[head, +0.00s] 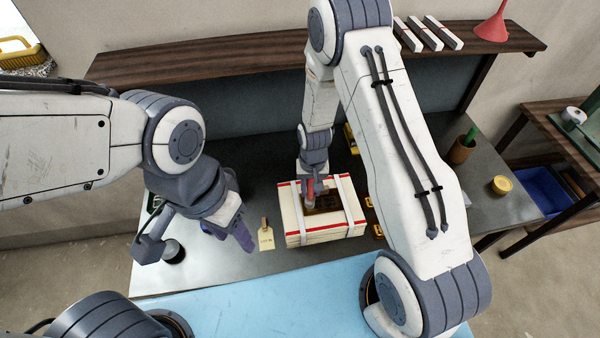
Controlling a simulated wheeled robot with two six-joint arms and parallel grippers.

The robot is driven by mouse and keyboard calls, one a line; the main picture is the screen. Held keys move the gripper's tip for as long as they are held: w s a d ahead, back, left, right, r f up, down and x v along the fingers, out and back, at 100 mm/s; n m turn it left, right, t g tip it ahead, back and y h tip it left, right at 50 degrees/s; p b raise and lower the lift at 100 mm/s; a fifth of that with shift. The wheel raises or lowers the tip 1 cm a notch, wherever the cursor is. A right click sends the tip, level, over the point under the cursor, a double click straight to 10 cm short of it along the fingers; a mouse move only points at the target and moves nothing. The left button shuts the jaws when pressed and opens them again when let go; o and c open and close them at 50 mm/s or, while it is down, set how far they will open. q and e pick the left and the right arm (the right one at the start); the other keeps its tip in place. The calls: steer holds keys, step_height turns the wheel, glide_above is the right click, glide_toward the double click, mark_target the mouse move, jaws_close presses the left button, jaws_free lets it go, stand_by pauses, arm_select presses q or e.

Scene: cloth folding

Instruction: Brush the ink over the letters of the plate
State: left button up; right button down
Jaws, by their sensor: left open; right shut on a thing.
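A pale wooden crate (300,236) with red edge strips and two white straps stands on the dark worktop. A dark brown plate (328,203) lies on its top between the straps; its letters are too small to read. My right gripper (311,178) is shut on a red-handled tool, seemingly the brush (310,190), held upright over the left part of the plate. Whether its tip touches the plate I cannot tell. My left gripper (242,236) is open and empty over the worktop, left of the crate. No ink pot is clearly recognisable.
A small tag (266,239) lies between my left gripper and the crate. A dark lamp-like object (154,247) stands at the left. Yellow items (378,231) are right of the crate. A brown cup (463,150) and a yellow tin (501,185) stand further right.

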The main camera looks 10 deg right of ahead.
steer(key=shift+a, duration=0.8)
step_height(320, 180, up, 8)
steer(key=p, duration=0.5)
steer(key=shift+p, duration=0.3)
steer(key=shift+a, duration=0.2)
